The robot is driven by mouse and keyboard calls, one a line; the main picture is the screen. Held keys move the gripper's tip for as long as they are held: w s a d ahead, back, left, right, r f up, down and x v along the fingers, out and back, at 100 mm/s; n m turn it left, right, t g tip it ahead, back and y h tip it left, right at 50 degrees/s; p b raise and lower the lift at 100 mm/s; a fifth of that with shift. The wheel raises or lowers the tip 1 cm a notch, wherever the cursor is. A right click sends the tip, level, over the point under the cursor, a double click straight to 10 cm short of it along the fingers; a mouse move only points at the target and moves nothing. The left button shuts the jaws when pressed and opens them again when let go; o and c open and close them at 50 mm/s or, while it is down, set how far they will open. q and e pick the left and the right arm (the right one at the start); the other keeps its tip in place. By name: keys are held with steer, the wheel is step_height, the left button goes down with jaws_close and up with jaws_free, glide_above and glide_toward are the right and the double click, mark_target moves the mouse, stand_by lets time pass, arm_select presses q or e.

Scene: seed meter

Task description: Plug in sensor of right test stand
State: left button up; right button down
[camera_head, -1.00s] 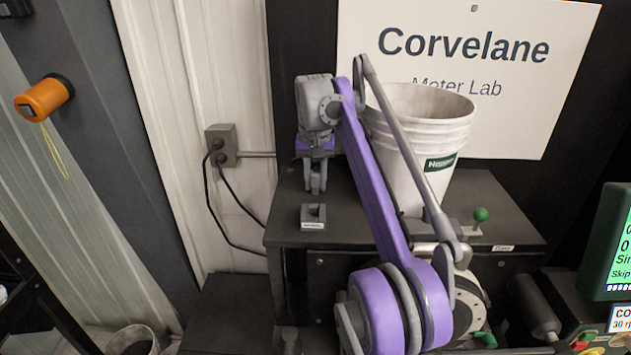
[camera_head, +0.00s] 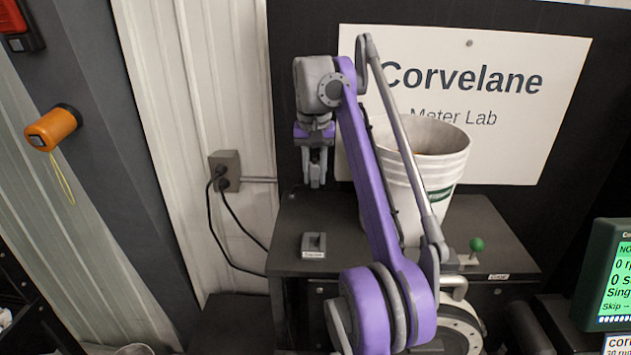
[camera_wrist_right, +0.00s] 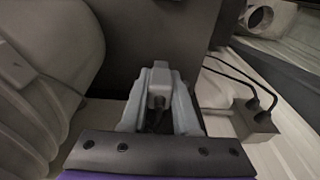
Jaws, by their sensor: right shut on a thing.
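My right gripper (camera_head: 316,180) hangs above the back left part of the dark test stand top (camera_head: 345,225), fingers pointing down. In the right wrist view, the right gripper (camera_wrist_right: 160,108) is shut on a small grey plug-like piece (camera_wrist_right: 160,82), which I take to be the sensor plug. In the head view the held piece is too small to make out. A small grey block with a dark slot (camera_head: 314,243) sits on the stand's front left corner, in front of and below the gripper, apart from it. My left gripper is not in view.
A white bucket (camera_head: 432,165) stands on the stand, right of the gripper and partly behind my arm. A green-knobbed lever (camera_head: 477,245) is at the right. A wall outlet (camera_head: 224,170) with two black cables is at the left. A green-screened monitor (camera_head: 608,275) is far right.

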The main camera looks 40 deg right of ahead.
glide_toward(313, 234)
steer(key=s, duration=0.1)
steer(key=shift+a+f+b, duration=0.15)
steer(key=shift+f+b, duration=0.65)
steer(key=shift+f, duration=0.55)
steer(key=shift+a+f+b, duration=0.1)
steer(key=shift+f+b, duration=0.7)
steer(key=shift+f, duration=0.5)
steer(key=shift+f+b, duration=0.35)
steer(key=shift+f, duration=0.55)
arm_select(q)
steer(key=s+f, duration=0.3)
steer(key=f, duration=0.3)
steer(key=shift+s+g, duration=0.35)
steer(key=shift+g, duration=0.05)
arm_select(e)
steer(key=shift+s+a, duration=0.1)
steer(key=shift+f, duration=0.15)
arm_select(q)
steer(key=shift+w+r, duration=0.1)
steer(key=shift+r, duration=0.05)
